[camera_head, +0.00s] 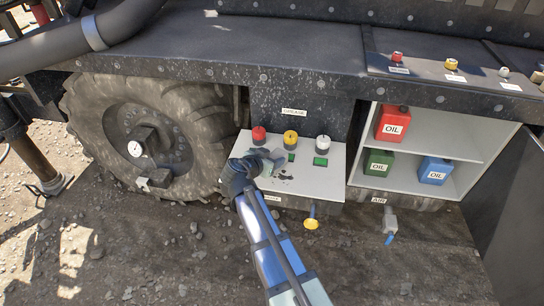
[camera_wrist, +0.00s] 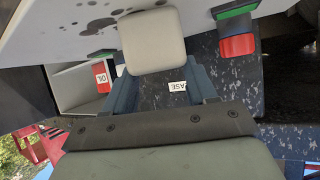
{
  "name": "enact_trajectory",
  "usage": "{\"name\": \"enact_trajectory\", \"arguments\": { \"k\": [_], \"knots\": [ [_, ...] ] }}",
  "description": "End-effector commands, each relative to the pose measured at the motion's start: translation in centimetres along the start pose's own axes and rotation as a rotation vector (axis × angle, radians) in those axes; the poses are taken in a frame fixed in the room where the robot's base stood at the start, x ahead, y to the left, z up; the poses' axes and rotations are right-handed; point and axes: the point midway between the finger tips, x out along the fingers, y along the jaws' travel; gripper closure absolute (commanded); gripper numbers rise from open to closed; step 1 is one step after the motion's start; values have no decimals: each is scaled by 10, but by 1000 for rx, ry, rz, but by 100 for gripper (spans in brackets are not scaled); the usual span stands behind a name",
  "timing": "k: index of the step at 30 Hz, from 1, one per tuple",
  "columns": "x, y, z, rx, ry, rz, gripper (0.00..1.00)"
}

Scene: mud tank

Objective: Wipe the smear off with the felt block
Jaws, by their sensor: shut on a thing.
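The felt block (camera_wrist: 153,42) is a cream, round-cornered block in the wrist view. My gripper (camera_wrist: 160,68) is shut on it, with a blue-grey finger on each side. The smear is a group of dark spots (camera_wrist: 102,23) on the white panel, just left of the block in the wrist view. In the head view the smear (camera_head: 286,179) shows on the sloping white panel (camera_head: 322,190), right of my gripper (camera_head: 268,161). The block overlaps the panel in the wrist view; I cannot tell whether it touches. My arm and the block may hide part of the smear.
Red (camera_head: 259,134), yellow (camera_head: 290,137) and white (camera_head: 322,143) capped knobs stand along the panel's back edge, with green blocks below. A big wheel (camera_head: 145,140) is at left. A shelf (camera_head: 434,146) with oil cans is at right. A yellow knob (camera_head: 311,224) hangs below the panel.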

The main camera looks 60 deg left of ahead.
Motion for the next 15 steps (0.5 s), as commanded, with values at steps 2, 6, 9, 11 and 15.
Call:
{"name": "enact_trajectory", "arguments": {
  "k": [2,6,9,11,15],
  "knots": [
    [-6,4,3,0,-1,0,91],
    [-14,8,7,0,-1,0,91],
    [-20,10,10,-1,0,0,91],
    [-23,12,12,-1,0,0,91],
    [-26,13,14,-1,0,1,91]
  ]
}}
